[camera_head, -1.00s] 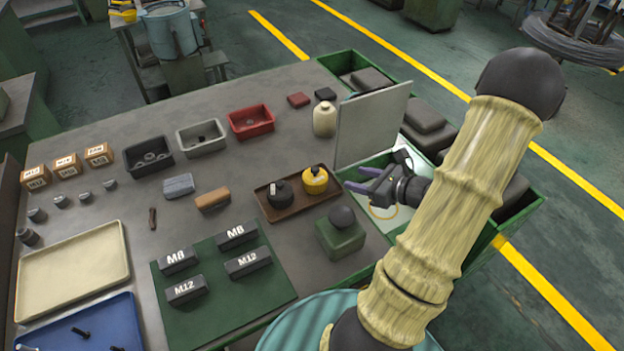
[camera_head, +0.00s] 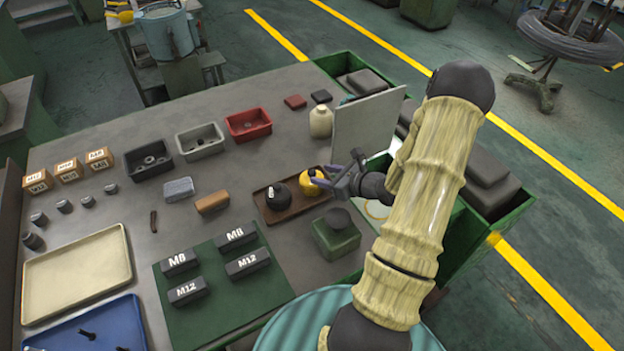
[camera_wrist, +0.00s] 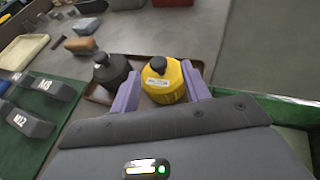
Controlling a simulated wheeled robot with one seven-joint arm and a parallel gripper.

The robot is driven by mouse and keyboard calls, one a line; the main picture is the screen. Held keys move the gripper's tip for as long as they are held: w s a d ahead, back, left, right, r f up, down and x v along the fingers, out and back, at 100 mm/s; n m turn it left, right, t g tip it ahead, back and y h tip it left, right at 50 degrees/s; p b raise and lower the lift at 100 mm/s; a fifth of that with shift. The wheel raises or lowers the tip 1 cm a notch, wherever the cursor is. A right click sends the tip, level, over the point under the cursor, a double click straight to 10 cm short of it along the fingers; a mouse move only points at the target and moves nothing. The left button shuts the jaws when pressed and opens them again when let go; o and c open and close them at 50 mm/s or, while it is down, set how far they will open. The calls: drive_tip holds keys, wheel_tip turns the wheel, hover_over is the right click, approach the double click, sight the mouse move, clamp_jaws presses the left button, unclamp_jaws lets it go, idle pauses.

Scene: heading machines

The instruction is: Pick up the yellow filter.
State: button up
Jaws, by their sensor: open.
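The yellow filter (camera_head: 309,183) stands upright on a brown tray (camera_head: 288,211), beside a black filter (camera_head: 279,196). In the wrist view the yellow filter (camera_wrist: 163,82) has a dark top and a white label. My gripper (camera_head: 320,178) is open at the filter's right side. In the wrist view its two purple fingers (camera_wrist: 160,90) lie to the left and right of the yellow filter. I cannot tell whether either finger touches it. The black filter (camera_wrist: 110,70) is just outside the left finger. My gripper partly covers the yellow filter in the head view.
A green block with a dark knob (camera_head: 337,235) stands in front of the tray. A cream bottle (camera_head: 320,122) and an upright pale panel (camera_head: 368,125) are behind it. Labelled dark blocks (camera_head: 241,237) lie on a green mat (camera_head: 222,307) to the left.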

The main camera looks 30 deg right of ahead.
sight(313, 172)
drive_tip(key=shift+x, duration=0.9)
drive_tip(key=shift+w+a+p, duration=0.15)
drive_tip(key=shift+w+p, duration=0.1)
drive_tip(key=shift+p, duration=0.1)
drive_tip(key=p+x, duration=0.2)
drive_tip(key=x, duration=0.2)
drive_tip(key=shift+a, duration=0.1)
drive_tip(key=shift+w+f, duration=0.15)
drive_tip(key=shift+w, duration=0.1)
clamp_jaws()
